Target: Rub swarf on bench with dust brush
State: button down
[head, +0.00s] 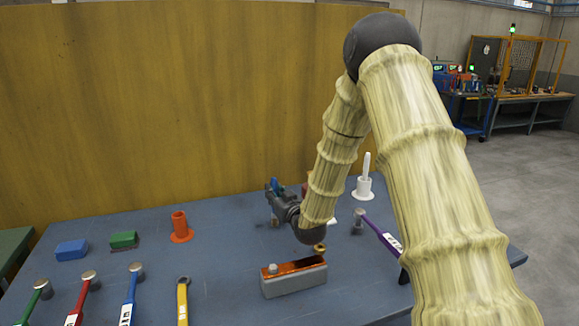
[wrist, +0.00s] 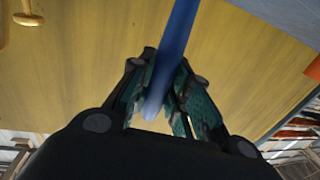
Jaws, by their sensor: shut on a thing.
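My gripper (head: 276,190) is over the back middle of the blue bench (head: 225,285). It is shut on a blue bar, which I take to be the handle of the dust brush (head: 275,184). In the wrist view the blue handle (wrist: 178,45) runs up between the two dark fingers (wrist: 163,92) of my gripper. The bristles cannot be made out. No swarf can be made out clearly; the bench behind my arm is hidden.
A grey box with an orange top (head: 293,283) stands in front of my wrist. An orange flanged tube (head: 180,227), a green block (head: 123,240) and a blue block (head: 71,250) are left. Several hammers and a yellow wrench (head: 183,300) lie in front. A white post (head: 365,180) stands right.

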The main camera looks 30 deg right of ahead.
jog(key=shift+w+a, duration=0.55)
jog(key=shift+a, duration=2.4)
notch_tip(320, 180, up, 8)
jog(key=p, duration=0.3)
jog(key=shift+d, duration=0.1)
